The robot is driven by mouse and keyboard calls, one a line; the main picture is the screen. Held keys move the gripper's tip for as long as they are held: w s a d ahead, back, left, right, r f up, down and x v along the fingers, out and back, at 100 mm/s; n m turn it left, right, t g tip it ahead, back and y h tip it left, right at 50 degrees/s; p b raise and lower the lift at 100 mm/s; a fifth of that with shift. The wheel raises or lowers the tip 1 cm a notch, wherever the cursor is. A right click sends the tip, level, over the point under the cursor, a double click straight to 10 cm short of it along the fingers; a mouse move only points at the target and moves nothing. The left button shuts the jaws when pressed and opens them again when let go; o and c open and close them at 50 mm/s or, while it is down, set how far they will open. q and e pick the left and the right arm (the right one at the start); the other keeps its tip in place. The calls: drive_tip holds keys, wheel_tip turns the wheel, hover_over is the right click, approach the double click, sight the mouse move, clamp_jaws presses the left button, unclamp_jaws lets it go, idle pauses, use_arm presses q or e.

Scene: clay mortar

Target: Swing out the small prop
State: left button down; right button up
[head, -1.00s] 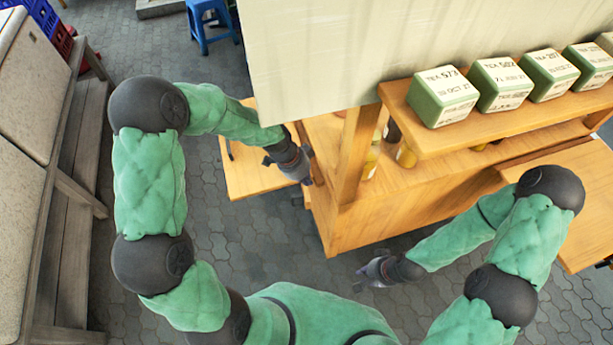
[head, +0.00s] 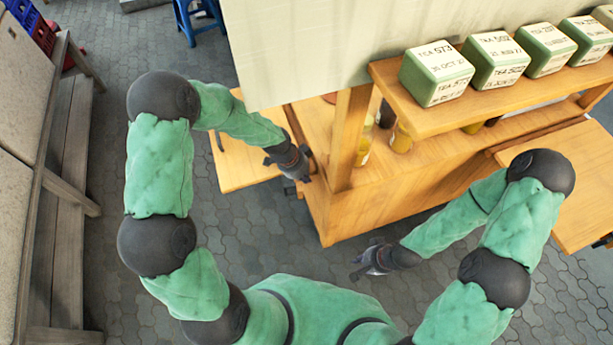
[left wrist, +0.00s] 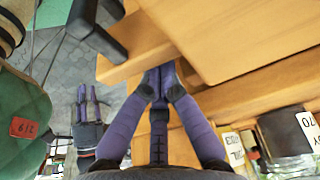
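My left gripper (head: 290,165) is at the left end of the wooden stall (head: 325,205), beside its corner and the side leaf (head: 240,165). In the left wrist view its purple fingers (left wrist: 160,75) come together at the tips, against or just in front of a pale wooden bar (left wrist: 135,58). This bar may be the small prop; I cannot tell for certain, nor whether the tips touch it. My right gripper (head: 370,260) hangs empty in front of the stall, its fingers apart. It also shows in the left wrist view (left wrist: 88,100).
Green tea boxes (head: 436,75) stand on the upper shelf. A pale awning (head: 300,50) hangs over the stall's left part. Jars (head: 400,138) stand on the counter. A bench (head: 75,170) runs along the left and a blue stool (head: 197,18) stands behind. Paving between is clear.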

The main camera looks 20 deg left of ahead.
use_arm(q)
drive_tip(key=a, duration=0.1)
drive_tip(key=s+a, duration=0.1)
drive_tip(key=a, duration=0.1)
drive_tip(key=s+a, duration=0.1)
drive_tip(key=shift+s+a, duration=0.1)
drive_tip(key=shift+a, duration=0.1)
